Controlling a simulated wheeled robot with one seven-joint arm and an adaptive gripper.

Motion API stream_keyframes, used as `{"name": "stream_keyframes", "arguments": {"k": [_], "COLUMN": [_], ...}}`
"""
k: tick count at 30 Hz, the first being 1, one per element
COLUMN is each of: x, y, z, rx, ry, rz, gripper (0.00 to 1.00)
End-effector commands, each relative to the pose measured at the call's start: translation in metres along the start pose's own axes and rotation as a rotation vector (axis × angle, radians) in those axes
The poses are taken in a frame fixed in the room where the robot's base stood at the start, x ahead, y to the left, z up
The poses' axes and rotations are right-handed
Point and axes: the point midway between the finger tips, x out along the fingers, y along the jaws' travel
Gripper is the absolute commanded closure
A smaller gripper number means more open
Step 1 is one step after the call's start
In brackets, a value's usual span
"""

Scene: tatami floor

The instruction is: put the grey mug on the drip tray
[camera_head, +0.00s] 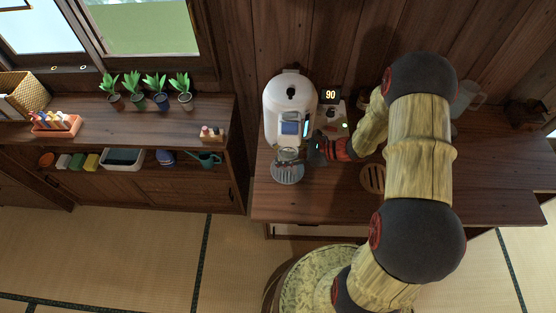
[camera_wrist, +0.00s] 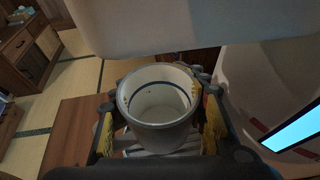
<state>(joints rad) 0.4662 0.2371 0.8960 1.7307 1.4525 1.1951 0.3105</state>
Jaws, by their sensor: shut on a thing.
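The grey mug (camera_wrist: 160,98) is upright between my gripper's yellow-padded fingers in the wrist view, its empty inside marked by a dark ring. My gripper (camera_head: 290,160) is shut on it in front of the white coffee machine (camera_head: 290,100). In the head view the mug (camera_head: 288,154) is small and partly covered by the fingers. The round, slatted drip tray (camera_head: 287,176) is at the machine's front; its slats (camera_wrist: 185,146) show just below the mug in the wrist view. I cannot tell whether mug and tray touch.
The machine's white body overhangs the mug closely in the wrist view. A display reading 90 (camera_head: 330,95) stands right of the machine. A round wooden slatted mat (camera_head: 373,178) lies on the counter (camera_head: 330,205). A glass jug (camera_head: 466,98) is behind my arm.

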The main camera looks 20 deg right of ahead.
Motion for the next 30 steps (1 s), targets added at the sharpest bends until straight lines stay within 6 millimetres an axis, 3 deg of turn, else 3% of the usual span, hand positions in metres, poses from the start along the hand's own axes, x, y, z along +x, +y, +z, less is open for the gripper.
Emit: {"name": "stream_keyframes", "arguments": {"k": [5,12,23,24,30], "x": [0.007,0.018,0.020,0.020,0.019], "y": [0.000,0.000,0.000,0.000,0.000], "z": [-0.002,-0.030,-0.033,-0.033,-0.033], "rx": [0.002,0.002,0.001,0.001,0.001], "ry": [0.000,0.000,-0.001,0.000,0.000], "rz": [0.000,0.000,0.000,0.000,0.000], "gripper": [0.92,0.92,0.92,0.59,0.48]}}
